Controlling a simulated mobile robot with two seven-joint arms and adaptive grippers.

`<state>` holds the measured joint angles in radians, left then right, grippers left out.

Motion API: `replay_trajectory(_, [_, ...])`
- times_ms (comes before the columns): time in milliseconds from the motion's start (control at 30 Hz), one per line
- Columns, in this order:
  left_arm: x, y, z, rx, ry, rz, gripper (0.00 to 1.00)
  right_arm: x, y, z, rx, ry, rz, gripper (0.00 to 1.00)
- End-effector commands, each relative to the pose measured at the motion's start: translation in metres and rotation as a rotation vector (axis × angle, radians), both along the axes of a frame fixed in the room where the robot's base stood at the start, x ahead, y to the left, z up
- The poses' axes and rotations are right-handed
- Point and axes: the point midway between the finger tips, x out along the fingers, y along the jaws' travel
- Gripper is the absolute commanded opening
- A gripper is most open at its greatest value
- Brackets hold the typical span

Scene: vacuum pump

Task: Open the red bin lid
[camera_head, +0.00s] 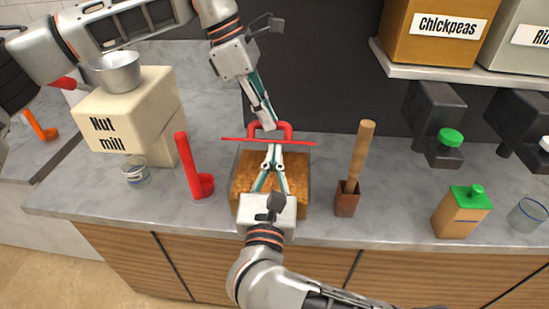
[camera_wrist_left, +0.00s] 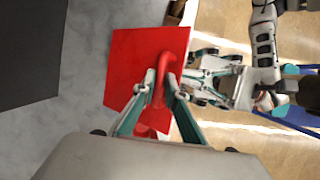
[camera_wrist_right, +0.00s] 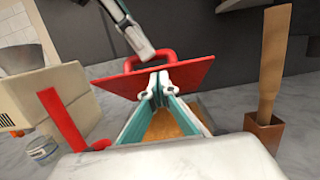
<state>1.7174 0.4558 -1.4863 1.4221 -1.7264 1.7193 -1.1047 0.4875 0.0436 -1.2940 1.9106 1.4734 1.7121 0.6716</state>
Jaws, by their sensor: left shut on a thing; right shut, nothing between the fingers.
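The red lid (camera_head: 300,143) shows as a thin, nearly edge-on plate over the back of the brown bin (camera_head: 242,178). Its red loop handle (camera_head: 286,128) stands on top. My left gripper (camera_head: 268,124) comes from above and is shut on this handle, as the left wrist view (camera_wrist_left: 166,80) also shows. The lid's flat face shows in the right wrist view (camera_wrist_right: 118,85). My right gripper (camera_head: 273,147) is shut and empty, its tips close to the lid's front edge, over the bin. I cannot tell whether the tips touch the lid.
A red upright holder (camera_head: 189,165) and the nut mill (camera_head: 130,115) stand left of the bin. A brown holder with a wooden stick (camera_head: 358,155) stands close on the right. A green-topped carton (camera_head: 461,212) is farther right. A shelf (camera_head: 440,73) with canisters hangs at upper right.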

Motion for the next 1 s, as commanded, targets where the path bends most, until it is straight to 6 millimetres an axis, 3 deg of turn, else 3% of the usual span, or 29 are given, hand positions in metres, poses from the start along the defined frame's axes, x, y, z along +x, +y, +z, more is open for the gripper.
replay_trajectory(33, [0.0032, 0.0029, -0.0084, 0.010, -0.002, 0.005, 0.00, 0.0035, -0.0005, 0.0069, 0.004, -0.005, -0.002, 0.00])
replay_trajectory(333, [-0.0008, 0.0013, -0.0092, 0.012, 0.006, -0.001, 0.00, 0.0089, -0.0018, 0.0159, 0.002, -0.014, -0.005, 0.00])
replay_trajectory(400, [-0.0017, 0.0010, -0.0094, 0.012, 0.009, -0.002, 0.25, 0.0091, -0.0019, 0.0164, 0.001, -0.015, -0.005, 0.00])
replay_trajectory(433, [-0.0018, 0.0009, -0.0093, 0.012, 0.009, -0.002, 0.29, 0.0091, -0.0020, 0.0163, 0.002, -0.015, -0.005, 0.00])
replay_trajectory(1000, [-0.0003, 0.0013, -0.0021, 0.006, 0.002, -0.001, 0.29, 0.0076, -0.0010, 0.0128, 0.000, -0.007, -0.002, 0.00])
